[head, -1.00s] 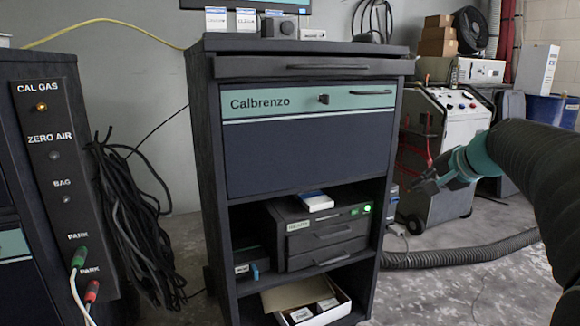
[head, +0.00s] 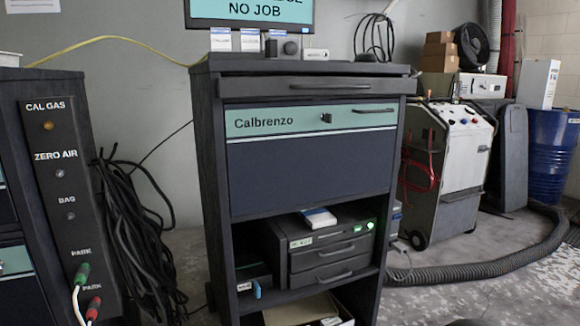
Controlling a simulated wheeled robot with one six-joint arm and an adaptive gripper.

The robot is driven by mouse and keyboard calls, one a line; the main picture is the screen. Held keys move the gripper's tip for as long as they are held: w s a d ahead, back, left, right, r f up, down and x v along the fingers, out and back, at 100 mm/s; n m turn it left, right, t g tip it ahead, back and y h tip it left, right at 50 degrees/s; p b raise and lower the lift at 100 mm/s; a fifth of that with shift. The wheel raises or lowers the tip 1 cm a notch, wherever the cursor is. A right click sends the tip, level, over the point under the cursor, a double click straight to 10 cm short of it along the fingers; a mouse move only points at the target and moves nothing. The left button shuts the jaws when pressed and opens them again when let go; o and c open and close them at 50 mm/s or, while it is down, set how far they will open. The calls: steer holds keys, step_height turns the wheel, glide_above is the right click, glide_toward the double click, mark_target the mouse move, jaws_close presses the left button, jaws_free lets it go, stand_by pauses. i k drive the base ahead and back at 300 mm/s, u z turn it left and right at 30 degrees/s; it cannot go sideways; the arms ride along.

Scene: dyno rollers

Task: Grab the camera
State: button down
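A small dark grey box with a round, lens-like front (head: 290,48) stands on top of the Calbrenzo cabinet (head: 310,160), near the middle of its top. It looks like the camera, but it is small in this view. White boxes stand to its left and a small white device to its right. Nothing is touching it from above. My gripper is not in view. Only a dark sliver shows at the bottom edge, right of the cabinet, and I cannot tell what it is.
Small white boxes (head: 221,40) and a white device (head: 316,54) flank the dark box. A monitor (head: 250,12) hangs behind. A wheeled machine (head: 450,150), a thick hose (head: 480,270) and a blue barrel (head: 552,155) stand right. A panelled cabinet (head: 60,130) is left.

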mark_target(276, 48)
steer(key=k, duration=0.5)
steer(key=u, duration=1.95)
steer(key=i, duration=1.35)
steer(key=z, duration=2.4)
